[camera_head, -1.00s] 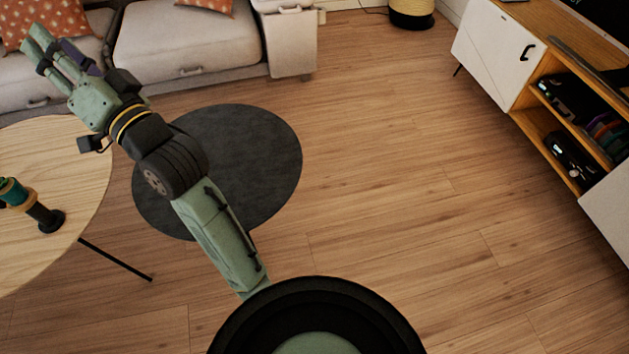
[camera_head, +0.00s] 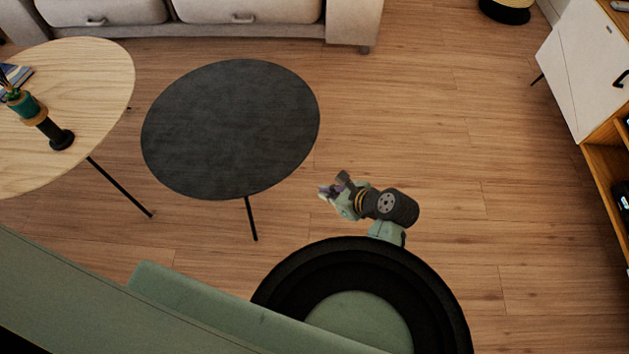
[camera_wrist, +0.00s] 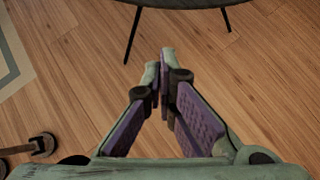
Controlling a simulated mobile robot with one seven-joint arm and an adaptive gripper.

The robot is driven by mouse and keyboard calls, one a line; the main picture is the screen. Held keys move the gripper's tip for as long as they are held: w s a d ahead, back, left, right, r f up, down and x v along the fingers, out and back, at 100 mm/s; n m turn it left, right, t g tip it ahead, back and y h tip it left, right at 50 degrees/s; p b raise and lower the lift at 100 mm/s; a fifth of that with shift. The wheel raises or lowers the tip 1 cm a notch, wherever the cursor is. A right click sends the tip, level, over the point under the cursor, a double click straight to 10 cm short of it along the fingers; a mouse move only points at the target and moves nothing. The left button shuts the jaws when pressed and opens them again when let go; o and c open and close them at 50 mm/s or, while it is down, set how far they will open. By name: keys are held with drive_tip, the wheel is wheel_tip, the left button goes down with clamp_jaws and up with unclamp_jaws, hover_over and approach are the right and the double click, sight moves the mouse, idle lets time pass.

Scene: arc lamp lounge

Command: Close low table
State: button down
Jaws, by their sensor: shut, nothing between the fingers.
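Two low round tables show in the head view: a dark one (camera_head: 230,130) on thin black legs, and a light wood one (camera_head: 95,75) at its left. A low wooden media cabinet (camera_head: 604,160) stands at the right edge, with a white front (camera_head: 590,65) and black handle; only part of it shows. My gripper (camera_head: 323,192) is shut and empty, right of the dark table and apart from it. In the wrist view my gripper (camera_wrist: 164,58) points across the floor toward the dark table (camera_wrist: 180,2), whose edge and legs show at the top.
A beige sofa (camera_head: 250,10) runs along the back. A green and black object (camera_head: 40,120) stands on the wood table. Wooden floor (camera_head: 440,120) is clear between the dark table and cabinet. A patterned rug (camera_wrist: 12,55) shows in the wrist view.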

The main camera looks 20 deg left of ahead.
drive_tip(key=a+r+x, duration=0.2)
drive_tip(key=x, duration=1)
drive_tip(key=shift+w+a+f, duration=0.15)
drive_tip(key=shift+w+a, duration=0.05)
drive_tip(key=shift+w, duration=0.2)
